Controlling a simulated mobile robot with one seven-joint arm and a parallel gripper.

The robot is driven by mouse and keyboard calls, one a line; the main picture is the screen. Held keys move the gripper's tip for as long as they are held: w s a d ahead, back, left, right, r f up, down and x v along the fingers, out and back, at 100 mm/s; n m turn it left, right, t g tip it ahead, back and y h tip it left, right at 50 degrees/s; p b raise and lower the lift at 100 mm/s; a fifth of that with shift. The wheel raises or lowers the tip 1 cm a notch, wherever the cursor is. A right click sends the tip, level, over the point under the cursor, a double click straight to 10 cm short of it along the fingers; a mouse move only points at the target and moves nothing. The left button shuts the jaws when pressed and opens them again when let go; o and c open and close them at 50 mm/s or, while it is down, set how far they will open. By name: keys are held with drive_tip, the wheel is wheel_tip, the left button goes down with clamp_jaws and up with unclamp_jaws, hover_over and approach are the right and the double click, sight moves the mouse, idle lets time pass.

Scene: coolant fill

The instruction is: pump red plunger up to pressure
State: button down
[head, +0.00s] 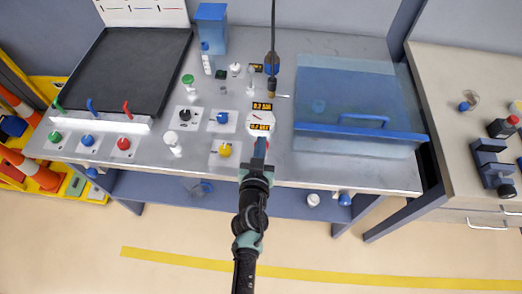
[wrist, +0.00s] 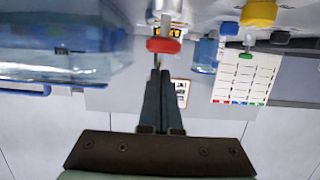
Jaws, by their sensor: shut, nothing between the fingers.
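The red plunger (wrist: 163,45) shows in the wrist view as a red disc-shaped knob on a metallic stem. My gripper (wrist: 160,72) is shut and empty, its fingertips close to the red knob. I cannot tell whether they touch it. In the head view my gripper (head: 261,142) is at the front edge of the bench, just in front of the white round gauge (head: 255,119). The red knob is mostly hidden there by my fingers. An orange-lit display (head: 262,106) above the gauge appears to read about 0.3 BAR.
A yellow knob (head: 224,150) is close to the left of my gripper. A translucent blue bin (head: 355,95) stands to the right. A black tray (head: 130,70) and several coloured valves fill the left. A dark hanging tool (head: 272,62) is behind the gauge.

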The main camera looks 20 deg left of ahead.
drive_tip(key=shift+f+b, duration=0.35)
drive_tip(key=shift+f, duration=0.35)
wheel_tip(320, 180, down, 3)
drive_tip(key=b, duration=0.3)
drive_tip(key=shift+r, duration=0.1)
drive_tip(key=shift+d, duration=0.1)
drive_tip(key=shift+r+p, duration=0.5)
drive_tip(key=shift+p, duration=0.05)
drive_tip(key=s+d+r+p, duration=0.2)
drive_tip(key=s+r, duration=0.3)
drive_tip(key=s, duration=0.4)
drive_tip(key=shift+s+d+r+p, duration=0.15)
drive_tip(key=shift+d+r+p, duration=0.15)
drive_tip(key=shift+p, duration=0.25)
